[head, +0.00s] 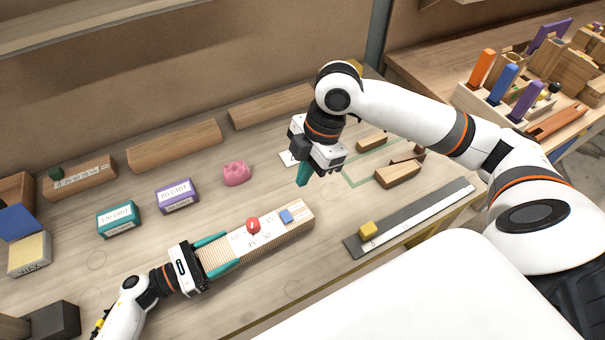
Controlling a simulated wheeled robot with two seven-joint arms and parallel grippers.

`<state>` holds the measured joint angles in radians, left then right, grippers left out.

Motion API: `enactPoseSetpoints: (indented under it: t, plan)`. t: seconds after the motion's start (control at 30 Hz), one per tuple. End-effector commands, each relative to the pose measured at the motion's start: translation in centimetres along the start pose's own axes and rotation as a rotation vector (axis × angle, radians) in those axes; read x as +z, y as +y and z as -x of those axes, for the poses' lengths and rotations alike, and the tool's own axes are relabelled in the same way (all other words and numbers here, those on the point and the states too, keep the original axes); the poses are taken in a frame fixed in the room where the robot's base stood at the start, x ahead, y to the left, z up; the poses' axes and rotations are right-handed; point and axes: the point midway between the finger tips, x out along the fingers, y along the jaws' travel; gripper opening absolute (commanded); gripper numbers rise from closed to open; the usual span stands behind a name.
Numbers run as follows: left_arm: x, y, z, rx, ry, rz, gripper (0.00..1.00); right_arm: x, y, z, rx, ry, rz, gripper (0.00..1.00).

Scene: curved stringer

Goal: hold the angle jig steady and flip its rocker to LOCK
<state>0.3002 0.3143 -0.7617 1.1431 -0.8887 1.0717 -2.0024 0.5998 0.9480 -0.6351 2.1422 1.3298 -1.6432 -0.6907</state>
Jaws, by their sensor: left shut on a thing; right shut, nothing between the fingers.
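The angle jig (306,213) is a ribbed wooden block with a white numbered face, lying on the bench at the lower middle. A round red knob (253,225) sits on its face. A small blue piece (286,216), apparently the rocker, is near its right end; its setting is too small to read. My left gripper (232,250) is shut on the jig's left end, with teal fingers along its two long sides. My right gripper (302,182) is shut and empty, pointing down above the bench, beyond the jig's right end and apart from it.
A teal grit block (118,219), a purple grit block (178,196) and a pink lump (236,174) lie behind the jig. A dark ruler strip with a yellow block (368,229) lies to the right. Wooden bars (175,146) line the back. Bare bench surrounds the jig.

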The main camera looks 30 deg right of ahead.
Motion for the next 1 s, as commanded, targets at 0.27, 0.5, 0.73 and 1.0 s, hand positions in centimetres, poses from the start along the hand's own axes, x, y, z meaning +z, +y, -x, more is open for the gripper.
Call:
enactPoseSetpoints:
  t: [0.27,0.5,0.73,1.0]
  plan:
    - [-0.05,0.00,-0.02,0.001,0.001,0.000,0.78,0.00,-0.01,-0.04,0.000,0.000,0.000,0.00]
    - [-0.03,-0.01,-0.01,0.000,0.000,0.000,0.87,0.00,-0.01,-0.06,0.000,0.000,0.000,0.00]
    - [-0.01,-0.01,0.00,0.000,0.000,0.000,1.00,0.00,-0.01,-0.06,0.000,0.000,0.000,0.00]
    - [0.00,0.00,0.05,0.000,0.000,0.000,1.00,0.01,-0.01,-0.06,0.000,0.000,0.000,0.00]
